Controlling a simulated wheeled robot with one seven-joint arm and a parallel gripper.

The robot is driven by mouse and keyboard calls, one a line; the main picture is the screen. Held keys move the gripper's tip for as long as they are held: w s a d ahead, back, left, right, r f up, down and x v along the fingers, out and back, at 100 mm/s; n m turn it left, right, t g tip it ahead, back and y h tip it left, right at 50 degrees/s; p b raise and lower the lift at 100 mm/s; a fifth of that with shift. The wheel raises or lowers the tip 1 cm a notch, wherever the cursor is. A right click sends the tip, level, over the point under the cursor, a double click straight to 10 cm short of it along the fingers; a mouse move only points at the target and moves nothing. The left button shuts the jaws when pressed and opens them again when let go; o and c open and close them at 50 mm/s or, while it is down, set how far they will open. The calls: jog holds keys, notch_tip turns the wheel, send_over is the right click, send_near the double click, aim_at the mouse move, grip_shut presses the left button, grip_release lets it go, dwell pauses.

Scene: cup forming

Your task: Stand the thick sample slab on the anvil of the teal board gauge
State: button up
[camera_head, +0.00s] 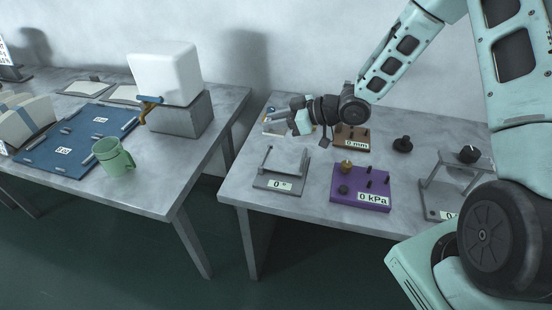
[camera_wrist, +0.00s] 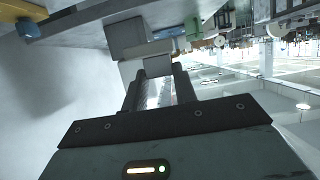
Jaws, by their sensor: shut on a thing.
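My gripper (camera_head: 297,116) is at the far left of the right-hand table, a little above its top. It also shows in the wrist view (camera_wrist: 158,88), its two dark fingers shut on a pale, glossy piece (camera_wrist: 160,94) that I take to be the thick sample slab. Most of the slab is hidden by the fingers. A low pale board (camera_head: 272,131) lies under and beside my gripper, partly covered by it. I cannot tell whether this is the teal board gauge, and its anvil cannot be made out.
A grey gauge (camera_head: 278,184), a purple kPa board (camera_head: 362,199) and a brown mm board (camera_head: 352,143) stand close by. A black knob (camera_head: 402,145) and a grey frame (camera_head: 445,185) are to the right. The left table holds a green mug (camera_head: 113,157) and a blue board (camera_head: 75,151).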

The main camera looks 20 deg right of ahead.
notch_tip(320, 180, down, 10)
jog(key=shift+s+r+p, duration=0.1)
jog(key=shift+r+p, duration=0.05)
jog(key=shift+p, duration=0.45)
jog(key=o, duration=1)
jog(key=shift+o, duration=0.2)
